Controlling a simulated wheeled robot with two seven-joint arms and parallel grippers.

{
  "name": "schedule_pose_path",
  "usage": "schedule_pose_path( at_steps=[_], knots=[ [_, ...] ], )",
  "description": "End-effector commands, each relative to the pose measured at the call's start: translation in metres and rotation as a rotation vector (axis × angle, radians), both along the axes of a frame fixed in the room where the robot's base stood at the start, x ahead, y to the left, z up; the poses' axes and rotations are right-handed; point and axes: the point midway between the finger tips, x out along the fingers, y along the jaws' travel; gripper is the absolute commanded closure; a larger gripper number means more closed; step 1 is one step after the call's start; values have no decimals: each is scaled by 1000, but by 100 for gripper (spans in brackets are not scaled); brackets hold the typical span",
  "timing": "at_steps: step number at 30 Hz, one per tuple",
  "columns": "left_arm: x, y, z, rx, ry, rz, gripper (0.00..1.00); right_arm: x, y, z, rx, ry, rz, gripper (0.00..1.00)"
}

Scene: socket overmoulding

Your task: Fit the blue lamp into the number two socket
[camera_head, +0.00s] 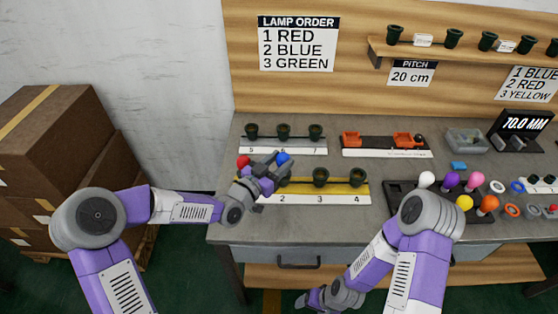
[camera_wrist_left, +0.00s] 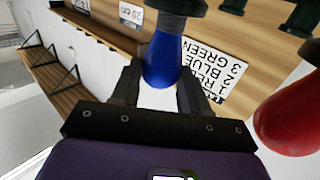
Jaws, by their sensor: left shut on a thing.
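The blue lamp (camera_head: 283,158) stands bulb up between the fingers of my left gripper (camera_head: 272,164), which is shut on it above the front socket strip (camera_head: 332,198). In the left wrist view the blue bulb (camera_wrist_left: 163,60) is between the fingers, and its grey threaded neck (camera_wrist_left: 175,23) meets or overlaps a dark green socket (camera_wrist_left: 188,5); how deep it sits I cannot tell. The number two socket is mostly hidden behind the gripper in the head view. Sockets three (camera_head: 320,177) and four (camera_head: 357,177) are empty. My right gripper (camera_head: 312,300) is low before the bench, its jaws unclear.
A red lamp (camera_head: 243,161) stands left of my left gripper, close beside it in the wrist view (camera_wrist_left: 290,115). Behind is an empty socket strip (camera_head: 284,151). An orange fixture (camera_head: 385,140) and a dark tray of lamps (camera_head: 398,187) are to the right.

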Motion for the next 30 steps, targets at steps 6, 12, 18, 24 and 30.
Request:
schedule_pose_path(
  at_steps=[6,12,18,24,30],
  knots=[
    [0,0,-6,0,0,0,85,0,0,-2,0,0,0,25],
    [0,0,-5,0,0,0,28,0,0,-2,0,0,0,25],
    [0,0,-5,0,0,0,26,0,0,-2,0,0,0,25],
    [-6,6,-5,2,1,2,26,0,0,1,0,0,0,25],
    [-31,27,-4,3,2,3,26,0,0,9,0,0,0,25]
  ],
)
